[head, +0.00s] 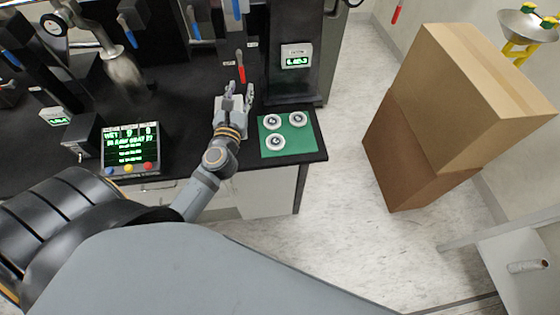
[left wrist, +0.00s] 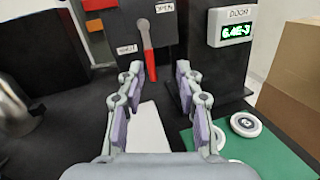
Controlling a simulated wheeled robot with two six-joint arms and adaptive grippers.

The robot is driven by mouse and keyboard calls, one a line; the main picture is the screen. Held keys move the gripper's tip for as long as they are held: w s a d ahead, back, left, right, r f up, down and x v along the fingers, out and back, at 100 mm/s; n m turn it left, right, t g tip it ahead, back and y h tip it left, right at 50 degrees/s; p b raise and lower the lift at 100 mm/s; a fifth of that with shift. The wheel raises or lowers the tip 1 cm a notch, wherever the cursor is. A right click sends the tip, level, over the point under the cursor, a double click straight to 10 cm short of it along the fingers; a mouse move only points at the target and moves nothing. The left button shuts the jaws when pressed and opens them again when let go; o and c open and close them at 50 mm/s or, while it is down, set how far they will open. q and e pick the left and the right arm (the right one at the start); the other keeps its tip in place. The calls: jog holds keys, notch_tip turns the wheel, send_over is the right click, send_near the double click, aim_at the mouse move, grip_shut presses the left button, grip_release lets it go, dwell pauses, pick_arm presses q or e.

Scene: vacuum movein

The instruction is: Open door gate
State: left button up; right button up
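A red lever handle (head: 240,66) stands on a black panel beside the display that reads DOOR. In the left wrist view the lever (left wrist: 148,52) points down, slightly slanted, between a SHUT label (left wrist: 127,49) at its lower left and an OPEN label (left wrist: 165,8) at its upper right. My left gripper (head: 239,88) is just below the lever in the head view. In the left wrist view my left gripper (left wrist: 160,85) has its fingers spread apart, with nothing between the pads. The lever is beyond the fingertips, and no contact shows. My right gripper is out of view.
The DOOR display (left wrist: 236,33) reads 6.4E-3. A green mat (head: 296,144) with 3 round white parts lies right of my gripper. A screen with coloured buttons (head: 131,148) stands left. Other levers, one blue (head: 194,24), are behind. Stacked boxes (head: 455,100) stand right.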

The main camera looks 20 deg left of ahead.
pick_arm(q)
jog(key=s+d+m+h, duration=0.2)
jog(key=d+m+h, duration=1.1)
jog(key=m, duration=0.8)
jog(key=s+d+f+m+g+y, duration=0.2)
jog(key=s+f+m+g, duration=0.5)
jog(key=f+m, duration=0.5)
jog(key=shift+d+m+g, duration=0.3)
jog(key=shift+d+g, duration=0.15)
jog(key=shift+g, duration=0.25)
jog(key=shift+s, duration=0.1)
